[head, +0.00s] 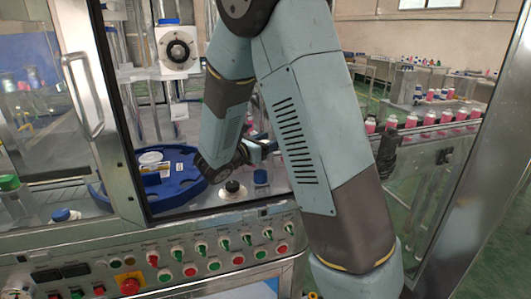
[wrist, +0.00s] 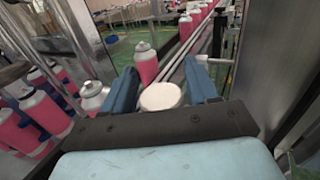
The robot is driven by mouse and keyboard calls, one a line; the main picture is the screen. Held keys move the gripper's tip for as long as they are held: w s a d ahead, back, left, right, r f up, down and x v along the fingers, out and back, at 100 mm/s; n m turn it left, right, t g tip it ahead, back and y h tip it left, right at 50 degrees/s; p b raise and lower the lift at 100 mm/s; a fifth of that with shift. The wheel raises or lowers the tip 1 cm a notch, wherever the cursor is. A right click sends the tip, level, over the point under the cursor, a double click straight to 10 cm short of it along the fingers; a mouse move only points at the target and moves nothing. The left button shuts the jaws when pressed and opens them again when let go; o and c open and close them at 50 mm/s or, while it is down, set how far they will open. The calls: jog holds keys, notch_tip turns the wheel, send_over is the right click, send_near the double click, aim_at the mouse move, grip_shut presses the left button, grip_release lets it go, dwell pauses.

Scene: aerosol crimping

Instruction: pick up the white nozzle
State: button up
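In the wrist view, my gripper (wrist: 162,68) has its two blue fingers set wide apart. A round white piece (wrist: 160,96), which looks like the white nozzle, shows between them. Its lower edge is hidden by the gripper's dark body. It is close to the left finger, with a thin gap towards the right one; I cannot tell whether either finger touches it. In the head view, my gripper (head: 262,146) is small and partly hidden by my arm, above the machine's deck, and the white piece cannot be made out there.
A blue round tray (head: 205,190) stands on the deck left of my gripper. A black-topped piece (head: 232,187) and a blue-capped piece (head: 260,177) stand close below it. Pink cans (wrist: 146,62) line the conveyor beyond the fingers. A metal door frame (head: 95,110) stands at left.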

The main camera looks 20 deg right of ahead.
jog(key=c, duration=1)
jog(key=shift+o, duration=0.2)
jog(key=shift+r, duration=0.1)
jog(key=shift+r, duration=0.2)
notch_tip(320, 180, up, 2)
jog(key=shift+r, duration=0.1)
jog(key=s+a+r, duration=0.8)
jog(key=s+r, duration=0.2)
jog(key=s, duration=0.1)
jog(key=shift+a, duration=0.4)
jog(key=shift+r, duration=0.1)
